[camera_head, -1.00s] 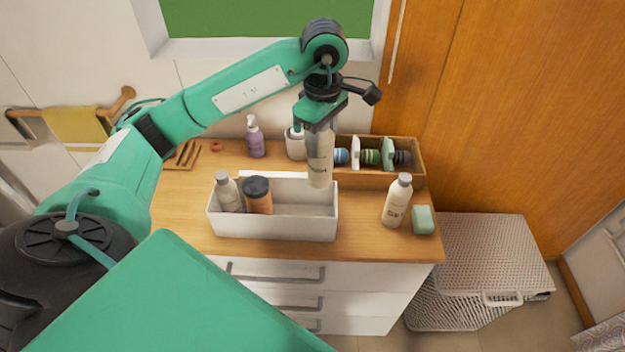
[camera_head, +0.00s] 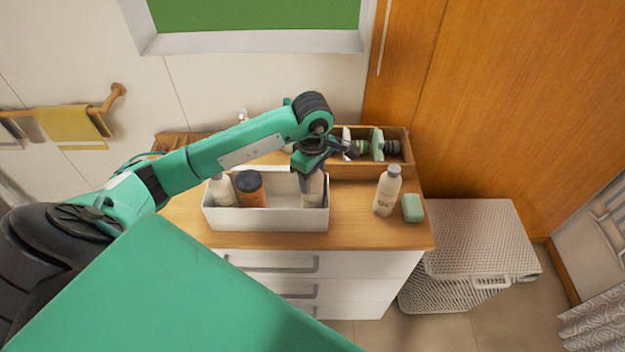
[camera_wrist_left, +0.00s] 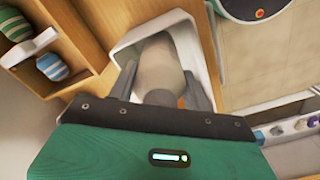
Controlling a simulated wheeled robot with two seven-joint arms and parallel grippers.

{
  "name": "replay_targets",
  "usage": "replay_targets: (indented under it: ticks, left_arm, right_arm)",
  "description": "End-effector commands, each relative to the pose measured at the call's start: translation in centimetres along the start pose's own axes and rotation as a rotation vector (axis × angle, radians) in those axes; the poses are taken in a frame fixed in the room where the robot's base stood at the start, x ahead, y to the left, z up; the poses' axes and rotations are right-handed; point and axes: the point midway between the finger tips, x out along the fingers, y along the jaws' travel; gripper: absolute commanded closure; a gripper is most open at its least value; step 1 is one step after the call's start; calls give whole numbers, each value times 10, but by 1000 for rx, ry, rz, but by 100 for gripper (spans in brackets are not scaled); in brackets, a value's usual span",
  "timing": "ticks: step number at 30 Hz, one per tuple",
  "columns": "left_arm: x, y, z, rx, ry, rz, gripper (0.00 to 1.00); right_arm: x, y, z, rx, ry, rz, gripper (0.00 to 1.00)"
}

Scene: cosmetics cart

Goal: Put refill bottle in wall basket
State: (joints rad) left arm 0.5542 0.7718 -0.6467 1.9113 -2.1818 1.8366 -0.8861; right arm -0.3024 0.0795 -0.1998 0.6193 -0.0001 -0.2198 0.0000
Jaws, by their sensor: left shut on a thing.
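The refill bottle (camera_head: 312,191), pale and upright, stands inside the right end of a white open-topped basket (camera_head: 265,221) on the wooden cart top. My left gripper (camera_head: 313,173) points down and is shut on the bottle's upper part. In the left wrist view, the bottle (camera_wrist_left: 160,68) lies between the two dark fingers, with the basket's white walls around it. The bottle's lower part is hidden by the basket's front wall, so I cannot tell whether it touches the floor of the basket. My right gripper is not in view.
The basket's left end holds a pale bottle (camera_head: 222,188) and an orange, dark-capped jar (camera_head: 250,189). Right of the basket stand another white bottle (camera_head: 387,192) and a green block (camera_head: 412,207). A wooden divided box (camera_head: 408,168) is behind. A wicker hamper (camera_head: 470,240) is beside the cart.

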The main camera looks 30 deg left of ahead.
Motion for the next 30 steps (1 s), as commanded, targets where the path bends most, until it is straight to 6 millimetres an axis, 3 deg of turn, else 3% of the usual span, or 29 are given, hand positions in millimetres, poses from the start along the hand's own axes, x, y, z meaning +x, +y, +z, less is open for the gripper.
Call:
replay_targets:
  ticks: [6,16,17,20,30]
  left_arm:
    - [24,0,0,-1,-1,0,98]
    - [28,0,0,-1,1,1,98]
    - [28,0,0,-1,1,1,48]
    - [27,0,0,-1,0,0,29]
    - [25,0,0,-1,0,-1,29]
  right_arm:
    - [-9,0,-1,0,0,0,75]
    - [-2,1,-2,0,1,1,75]
    - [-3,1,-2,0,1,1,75]
    - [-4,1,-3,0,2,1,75]
    - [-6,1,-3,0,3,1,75]
